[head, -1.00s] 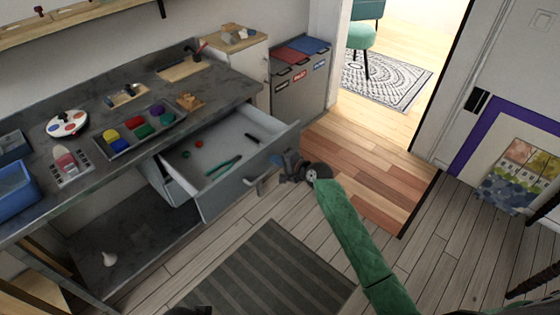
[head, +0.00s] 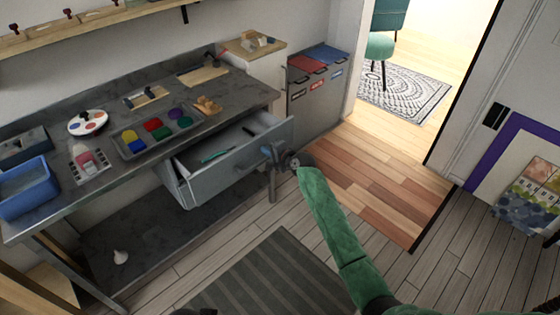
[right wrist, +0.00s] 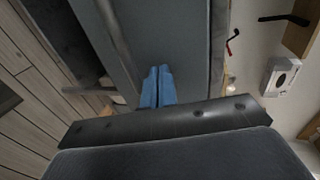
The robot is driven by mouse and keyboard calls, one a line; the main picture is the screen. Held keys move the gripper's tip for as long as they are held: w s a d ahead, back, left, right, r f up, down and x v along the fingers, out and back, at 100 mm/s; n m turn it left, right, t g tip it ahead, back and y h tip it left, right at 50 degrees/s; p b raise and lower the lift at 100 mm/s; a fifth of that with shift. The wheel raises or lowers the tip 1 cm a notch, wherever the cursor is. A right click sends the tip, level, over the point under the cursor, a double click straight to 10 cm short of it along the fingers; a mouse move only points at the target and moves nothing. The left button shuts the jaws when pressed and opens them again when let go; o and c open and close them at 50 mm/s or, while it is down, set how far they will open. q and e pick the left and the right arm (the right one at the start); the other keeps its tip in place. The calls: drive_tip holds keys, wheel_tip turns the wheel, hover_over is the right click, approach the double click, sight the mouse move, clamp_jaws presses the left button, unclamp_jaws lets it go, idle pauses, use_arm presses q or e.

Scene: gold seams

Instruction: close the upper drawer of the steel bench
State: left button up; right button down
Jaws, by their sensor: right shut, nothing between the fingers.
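The upper drawer (head: 221,178) of the steel bench (head: 60,205) is partly open, its grey front standing out from under the bench top. Green-handled pliers (head: 217,155) and a small dark item lie inside it. My right gripper (head: 267,152) is at the outer face of the drawer front, near its right end. In the right wrist view its blue fingertips (right wrist: 157,84) are together and empty, up against or very near the grey drawer front (right wrist: 185,35); I cannot tell if they touch. My left gripper is not in view.
Paint blocks in a tray (head: 118,146), a palette (head: 88,123) and a blue bin (head: 25,190) stand on the bench top. Lidded bins (head: 318,95) stand beyond the bench's far end. A striped rug (head: 265,275) lies on open floor in front.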

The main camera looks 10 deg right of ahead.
drive_tip(key=w+a+b, duration=0.1)
drive_tip(key=w+a, duration=0.1)
drive_tip(key=w, duration=0.1)
drive_tip(key=w+a+b, duration=0.1)
drive_tip(key=w+a, duration=0.2)
drive_tip(key=w, duration=0.1)
drive_tip(key=w+a+b, duration=0.1)
drive_tip(key=w+a, duration=0.1)
drive_tip(key=w, duration=0.1)
drive_tip(key=shift+w+a+f, duration=0.1)
drive_tip(key=shift+w+a, duration=0.2)
drive_tip(key=shift+a, duration=0.05)
drive_tip(key=shift+w+a, duration=0.4)
drive_tip(key=shift+w, duration=0.15)
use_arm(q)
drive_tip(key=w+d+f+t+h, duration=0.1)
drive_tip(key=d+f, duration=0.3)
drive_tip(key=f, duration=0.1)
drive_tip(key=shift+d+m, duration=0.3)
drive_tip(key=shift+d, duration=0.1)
use_arm(e)
drive_tip(key=shift+w+r, duration=0.1)
drive_tip(key=shift+r, duration=0.25)
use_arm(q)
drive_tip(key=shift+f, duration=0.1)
use_arm(e)
drive_tip(key=shift+r, duration=0.1)
